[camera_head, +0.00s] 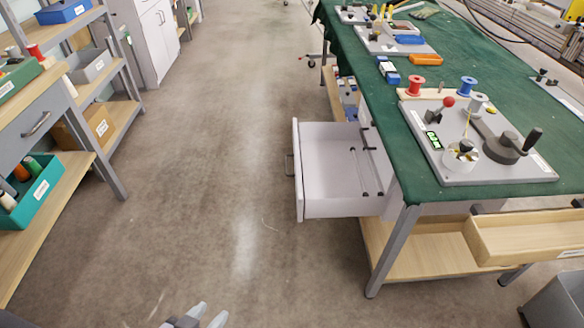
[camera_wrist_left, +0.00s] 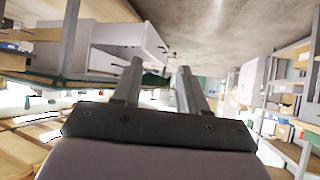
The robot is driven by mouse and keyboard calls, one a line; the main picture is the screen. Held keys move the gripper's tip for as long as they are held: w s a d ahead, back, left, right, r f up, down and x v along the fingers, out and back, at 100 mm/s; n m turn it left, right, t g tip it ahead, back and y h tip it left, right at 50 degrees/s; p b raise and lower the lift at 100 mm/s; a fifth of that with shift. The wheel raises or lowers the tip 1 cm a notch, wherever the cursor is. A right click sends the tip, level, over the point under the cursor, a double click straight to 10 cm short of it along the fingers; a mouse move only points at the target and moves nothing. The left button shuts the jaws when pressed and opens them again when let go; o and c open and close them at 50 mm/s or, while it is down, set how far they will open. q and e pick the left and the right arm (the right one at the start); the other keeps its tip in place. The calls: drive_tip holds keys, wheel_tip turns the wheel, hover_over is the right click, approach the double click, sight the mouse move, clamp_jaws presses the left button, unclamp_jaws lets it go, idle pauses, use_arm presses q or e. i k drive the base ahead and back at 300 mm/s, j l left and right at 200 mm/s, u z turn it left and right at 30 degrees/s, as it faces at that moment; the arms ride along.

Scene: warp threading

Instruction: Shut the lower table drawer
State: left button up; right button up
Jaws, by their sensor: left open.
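The table drawer (camera_head: 325,165) is a light grey box pulled far out from the left side of the green-covered table (camera_head: 385,150). Its inside looks empty apart from dark rails along its right part. A dark handle (camera_head: 289,166) is on its left-facing front. My left gripper (camera_head: 205,314) shows only by its fingertips at the bottom edge, below and left of the drawer, not touching it. In the left wrist view, which looks upside down, the left gripper (camera_wrist_left: 160,66) is open and empty, with the drawer (camera_wrist_left: 125,38) beyond it. My right gripper is not seen.
A wooden drawer or tray (camera_head: 525,238) sticks out at the table's near right. A table leg (camera_head: 390,255) stands just right of the grey drawer. A shelf rack (camera_head: 75,120) stands at the left. The floor (camera_head: 205,190) between is clear.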

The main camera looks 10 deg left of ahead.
sight(327, 185)
drive_tip(key=k+j+z, duration=0.15)
drive_tip(key=j, duration=0.6)
drive_tip(key=k+j, duration=0.1)
drive_tip(key=k, duration=0.4)
drive_tip(key=k+j, duration=0.15)
drive_tip(key=k, duration=0.3)
drive_tip(key=z, duration=0.35)
drive_tip(key=i+j+z, duration=0.2)
drive_tip(key=i+z, duration=0.15)
drive_tip(key=i+j+z, duration=0.4)
drive_tip(key=i+j, duration=0.45)
drive_tip(key=i+j+z, duration=0.1)
drive_tip(key=i+j, duration=0.4)
drive_tip(key=j, duration=0.2)
